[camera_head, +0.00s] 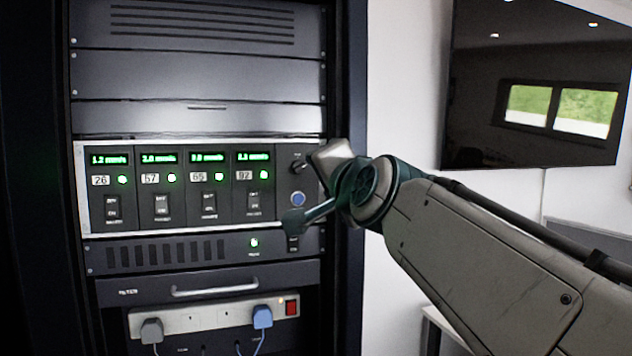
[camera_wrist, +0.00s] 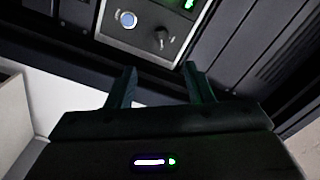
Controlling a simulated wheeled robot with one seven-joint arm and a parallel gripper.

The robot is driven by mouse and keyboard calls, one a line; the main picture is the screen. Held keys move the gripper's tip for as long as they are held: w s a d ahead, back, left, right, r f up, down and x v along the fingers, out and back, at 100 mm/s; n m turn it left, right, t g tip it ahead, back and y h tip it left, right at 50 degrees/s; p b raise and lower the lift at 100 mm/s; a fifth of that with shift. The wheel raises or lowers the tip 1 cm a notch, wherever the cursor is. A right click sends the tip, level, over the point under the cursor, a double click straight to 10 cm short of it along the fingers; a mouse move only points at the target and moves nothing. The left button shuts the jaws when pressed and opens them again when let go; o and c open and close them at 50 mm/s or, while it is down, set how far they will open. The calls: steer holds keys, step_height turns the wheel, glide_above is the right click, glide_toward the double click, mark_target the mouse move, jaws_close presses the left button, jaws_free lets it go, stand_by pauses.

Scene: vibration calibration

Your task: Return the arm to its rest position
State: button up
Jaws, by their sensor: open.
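My arm reaches in from the right in the head view, with its end in front of the right edge of the equipment rack (camera_head: 345,60). In the wrist view, my gripper (camera_wrist: 158,85) has its two fingers apart and nothing between them. The fingers point toward the rack front, below a panel with a round blue button (camera_wrist: 127,19) and a dark knob (camera_wrist: 162,38). In the head view the blue button (camera_head: 298,199) shows just left of my wrist.
The calibration panel (camera_head: 84,200) has several green-lit displays and switches. Below it are a vented unit (camera_head: 165,254) and a power strip (camera_head: 205,317) with two plugs and a red switch. A dark wall screen (camera_head: 480,110) hangs at right. White wall lies between rack and screen.

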steer(key=shift+a, duration=0.25)
steer(key=s+d+f+n+g+h, duration=0.1)
steer(key=s+d+f+n+g, duration=0.15)
steer(key=f, duration=0.65)
steer(key=s+d+f+n+g+h, duration=0.1)
steer(key=d+f+g, duration=0.15)
steer(key=f, duration=0.55)
steer(key=s+d+f+n+g+h, duration=0.1)
steer(key=s+f+n+g, duration=0.15)
steer(key=f, duration=0.65)
steer(key=s+d+f+n+g+h, duration=0.1)
steer(key=s+d+f+g, duration=0.2)
steer(key=s+f, duration=0.4)
steer(key=s+d+f+n+g+h, duration=0.1)
steer(key=s+d+f+g, duration=0.2)
steer(key=s+f, duration=0.4)
step_height(320, 180, down, 3)
steer(key=shift+s+d+f+n+g, duration=0.15)
steer(key=shift+d+n+g, duration=0.2)
steer(key=shift+g, duration=0.2)
